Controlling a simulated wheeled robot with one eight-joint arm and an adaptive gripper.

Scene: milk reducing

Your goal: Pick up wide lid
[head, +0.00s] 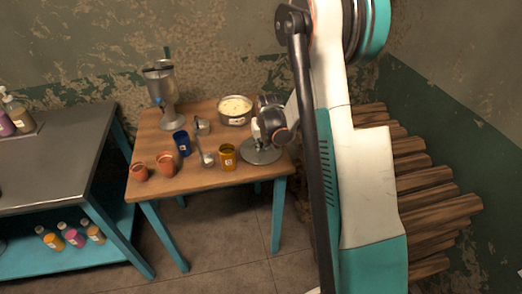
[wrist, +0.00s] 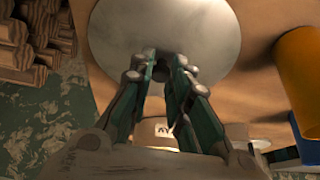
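The wide lid (head: 262,154) is a flat grey metal disc at the right front of the wooden table. It also fills the upper middle of the wrist view (wrist: 205,25), with a small dark knob (wrist: 162,70) near its centre. My gripper (head: 256,136) is right at the lid. In the wrist view my gripper's two fingertips (wrist: 165,64) are on either side of the knob with a narrow gap between them. I cannot tell whether they press on the knob. The lid looks flat on the table.
A yellow-brown cup (head: 228,157) stands just left of the lid, and a pot with pale contents (head: 235,110) stands behind it. A blue cup (head: 182,143), orange cups (head: 166,165) and a metal dispenser (head: 165,105) are farther left. Stacked logs (head: 420,185) lie to the right.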

